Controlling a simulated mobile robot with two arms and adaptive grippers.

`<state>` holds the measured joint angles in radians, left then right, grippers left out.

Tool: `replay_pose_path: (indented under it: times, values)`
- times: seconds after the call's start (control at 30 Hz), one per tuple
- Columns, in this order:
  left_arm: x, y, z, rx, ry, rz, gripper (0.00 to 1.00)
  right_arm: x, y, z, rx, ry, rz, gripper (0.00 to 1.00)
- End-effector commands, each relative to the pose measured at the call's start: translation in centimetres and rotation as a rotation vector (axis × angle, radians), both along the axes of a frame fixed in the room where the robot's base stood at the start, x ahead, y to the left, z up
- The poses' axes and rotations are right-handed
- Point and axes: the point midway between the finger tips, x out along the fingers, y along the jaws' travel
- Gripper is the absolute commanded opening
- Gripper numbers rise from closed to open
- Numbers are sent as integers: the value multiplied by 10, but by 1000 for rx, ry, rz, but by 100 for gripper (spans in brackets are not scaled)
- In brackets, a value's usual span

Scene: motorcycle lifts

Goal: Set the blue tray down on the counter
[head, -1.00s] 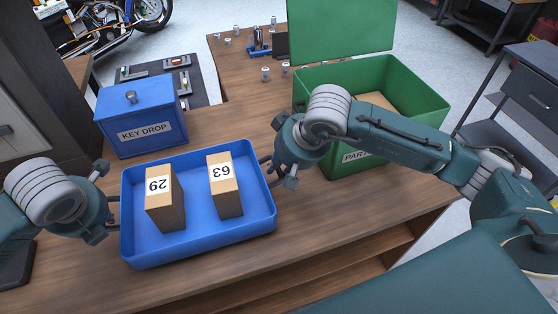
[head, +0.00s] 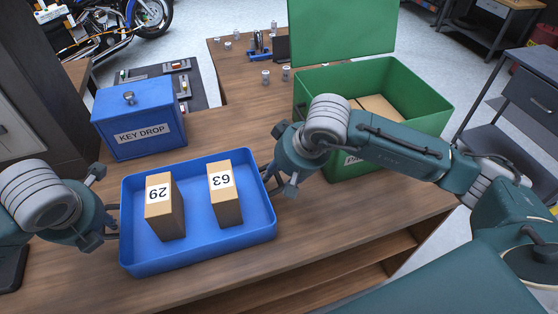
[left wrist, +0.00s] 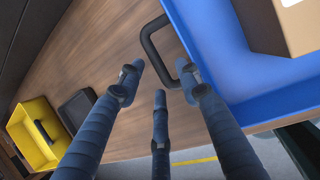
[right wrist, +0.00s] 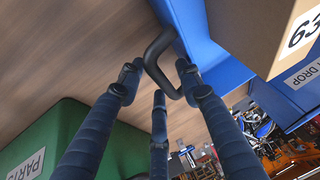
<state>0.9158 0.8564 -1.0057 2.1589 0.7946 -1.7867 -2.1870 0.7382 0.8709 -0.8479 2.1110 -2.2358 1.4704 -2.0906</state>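The blue tray (head: 200,252) is level over the wooden counter (head: 330,222), in front of the key drop box; I cannot tell whether its underside touches the wood. Two upright tan boxes stand in it, labelled 29 (head: 165,218) and 63 (head: 228,208). My left gripper (head: 112,222) has its fingers around the black handle (left wrist: 152,40) at the tray's left side. My right gripper (head: 268,178) has its fingers around the opposite handle (right wrist: 158,45).
A blue key drop box (head: 138,120) stands behind the tray. A green parts bin (head: 420,105) with an open lid and tan boxes inside stands behind my right arm. A yellow bin (left wrist: 35,135) shows in the left wrist view. Bare counter lies in front of the tray.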

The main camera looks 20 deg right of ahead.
Motion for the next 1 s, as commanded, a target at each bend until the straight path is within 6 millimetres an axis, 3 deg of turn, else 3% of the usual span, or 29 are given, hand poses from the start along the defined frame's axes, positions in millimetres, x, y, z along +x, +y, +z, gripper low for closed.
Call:
replay_pose_path:
  times: [0.2, 0.4, 0.67, 1.0]
  values:
    - [-18, -9, 46, 0, -6, -4, 35, 0, 0, 0, 0, 0, 0, 35]
    - [-31, -14, 76, 1, -5, -3, 35, 0, 0, 0, 0, 0, 0, 35]
    - [-38, -16, 88, 1, 0, -1, 35, -2, -2, 8, 0, -2, 1, 35]
    - [-38, -16, 87, 1, 0, -1, 35, -27, -13, 69, -1, -6, 0, 35]
